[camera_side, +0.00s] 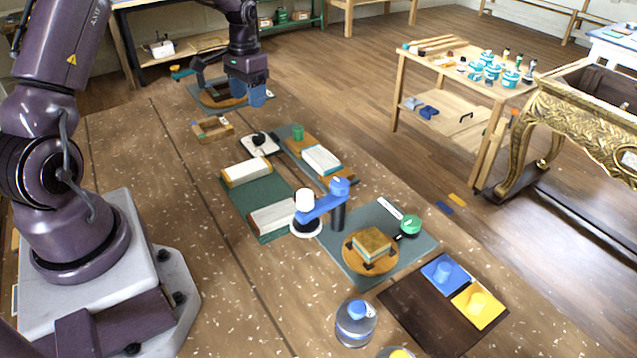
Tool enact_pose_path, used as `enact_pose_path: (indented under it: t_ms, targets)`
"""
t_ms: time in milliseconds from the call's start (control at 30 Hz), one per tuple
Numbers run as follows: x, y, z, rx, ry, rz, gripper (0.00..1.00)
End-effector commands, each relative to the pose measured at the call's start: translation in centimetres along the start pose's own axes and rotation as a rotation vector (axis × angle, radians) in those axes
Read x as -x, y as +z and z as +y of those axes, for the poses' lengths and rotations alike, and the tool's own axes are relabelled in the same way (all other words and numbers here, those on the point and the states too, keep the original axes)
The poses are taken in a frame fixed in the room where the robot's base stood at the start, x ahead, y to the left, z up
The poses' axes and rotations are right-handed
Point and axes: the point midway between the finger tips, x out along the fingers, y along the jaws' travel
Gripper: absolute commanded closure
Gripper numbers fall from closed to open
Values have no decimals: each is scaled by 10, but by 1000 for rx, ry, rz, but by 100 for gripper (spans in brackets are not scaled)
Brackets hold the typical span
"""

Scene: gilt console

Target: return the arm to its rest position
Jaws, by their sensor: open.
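My gripper (257,97) is at the end of the purple arm, at the far end of the wooden worktable (150,150). Its blue fingertips point down over a dark mat (262,88) and a round wooden piece (218,97) with dark parts. The jaws are open, and I see nothing held between them. Whether the fingertips touch anything below cannot be told. My arm rises from its base at the left and reaches across the back of the table; part of it leaves the top of the picture.
The table's left middle is clear.

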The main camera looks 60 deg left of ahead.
Motion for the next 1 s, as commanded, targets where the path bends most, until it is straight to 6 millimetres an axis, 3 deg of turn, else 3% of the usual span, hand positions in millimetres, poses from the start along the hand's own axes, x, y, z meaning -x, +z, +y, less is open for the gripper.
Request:
enact_pose_path:
  t_ms: [167,400,600,800,1000]
  targets:
    - [48,30,50,36,-33,35,40]
    - [107,93,124,46,-64,141,40]
    - [134,154,173,7,-56,263,40]
    - [146,206,205,-89,-21,399,40]
    - [162,228,222,-180,10,518,40]
